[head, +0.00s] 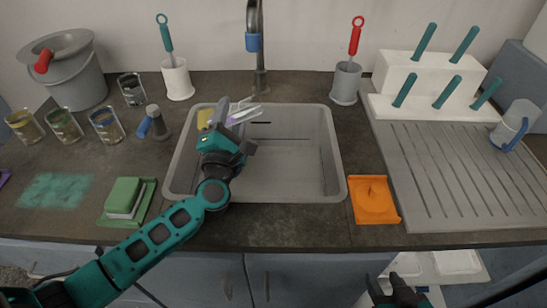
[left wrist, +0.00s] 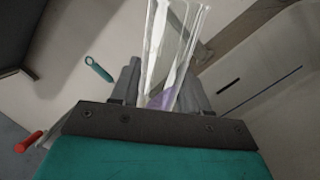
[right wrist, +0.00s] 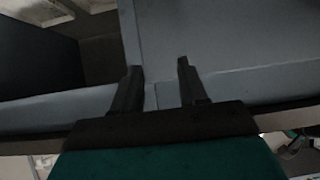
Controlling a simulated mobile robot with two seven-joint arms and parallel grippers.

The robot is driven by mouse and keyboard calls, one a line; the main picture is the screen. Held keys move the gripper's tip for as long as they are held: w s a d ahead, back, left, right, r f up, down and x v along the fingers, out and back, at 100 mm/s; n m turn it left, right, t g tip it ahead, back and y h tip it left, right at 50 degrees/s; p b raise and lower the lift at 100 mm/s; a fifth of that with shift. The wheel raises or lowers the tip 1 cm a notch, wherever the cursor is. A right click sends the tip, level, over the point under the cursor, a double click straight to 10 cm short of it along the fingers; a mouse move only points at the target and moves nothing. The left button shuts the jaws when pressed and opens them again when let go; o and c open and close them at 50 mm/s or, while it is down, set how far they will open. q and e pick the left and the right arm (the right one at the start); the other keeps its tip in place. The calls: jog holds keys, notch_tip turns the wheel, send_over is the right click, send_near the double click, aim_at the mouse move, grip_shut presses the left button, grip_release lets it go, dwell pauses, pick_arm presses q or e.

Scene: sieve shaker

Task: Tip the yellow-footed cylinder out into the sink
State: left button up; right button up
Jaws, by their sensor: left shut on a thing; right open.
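My left gripper (head: 228,122) is over the left part of the grey sink (head: 290,172), shut on a clear cylinder (head: 243,112). The cylinder is tilted well over, with its clear end to the right. A yellow part (head: 204,118), seemingly its foot, shows left of the gripper. In the left wrist view the clear cylinder (left wrist: 172,50) stands out between the fingers, with a purple tint low in it; the foot is hidden there. I cannot tell whether anything is flowing out. My right gripper (head: 395,286) is open and empty, low in front of the counter; its fingers (right wrist: 159,72) are apart.
A tap (head: 258,50) stands behind the sink. Brush holders (head: 177,80) (head: 345,82) flank it. Several jars (head: 64,125) and a grey bucket (head: 75,80) are at left. A draining board (head: 450,175) is right.

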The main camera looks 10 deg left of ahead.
pick_arm(q)
jog(key=shift+r+m, duration=0.25)
jog(key=shift+m, duration=0.15)
pick_arm(e)
jog(key=shift+s+f, duration=0.1)
jog(key=shift+s, duration=0.05)
pick_arm(q)
jog(key=shift+a+r+m+p, duration=0.1)
jog(key=shift+r+m+p, duration=0.1)
jog(key=shift+m+p, duration=0.25)
pick_arm(e)
jog(key=shift+d+r, duration=0.2)
pick_arm(q)
jog(key=shift+f+m+t+h, duration=0.1)
jog(key=shift+m+t+h, duration=0.2)
jog(key=shift+m+h, duration=0.15)
pick_arm(e)
jog(key=shift+f, duration=0.2)
pick_arm(q)
jog(key=shift+f+m+b, duration=0.1)
jog(key=shift+m+b, duration=0.2)
jog(key=shift+m, duration=0.3)
jog(key=shift+m+h, duration=0.25)
jog(key=shift+m, duration=0.05)
pick_arm(e)
jog(key=shift+r, duration=0.3)
